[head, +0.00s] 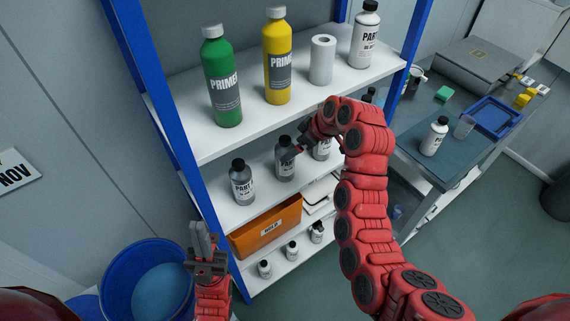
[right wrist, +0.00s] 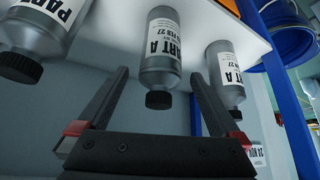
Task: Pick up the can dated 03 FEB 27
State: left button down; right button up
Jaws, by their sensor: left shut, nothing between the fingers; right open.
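Three grey cans with black caps and white PART A labels stand on the middle shelf: a left can (head: 241,184), a middle can (head: 285,166) and a right can (head: 322,150) partly hidden by my arm. The right wrist view is upside down. There the middle can (right wrist: 160,48) hangs between the finger lines, its label ending in FEB 27, its day unclear. The can at the picture's right (right wrist: 225,72) has a partly legible date ending in 27. My right gripper (head: 291,153) is open and empty before the middle can. My left gripper (head: 203,228) is shut and empty, low at left.
The top shelf (head: 200,141) holds green and yellow PRIMER bottles, a paper roll and another PART can (head: 366,35). Below are an orange bin (head: 265,230) and small bottles. Blue posts (head: 170,110) frame the shelf. A blue bucket (head: 120,285) stands left, a workbench right.

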jog(key=shift+a+f, duration=0.25)
jog(key=shift+f, duration=0.05)
jog(key=p+x, duration=0.2)
jog(key=x, duration=0.2)
jog(key=shift+d, duration=0.1)
grip_shut()
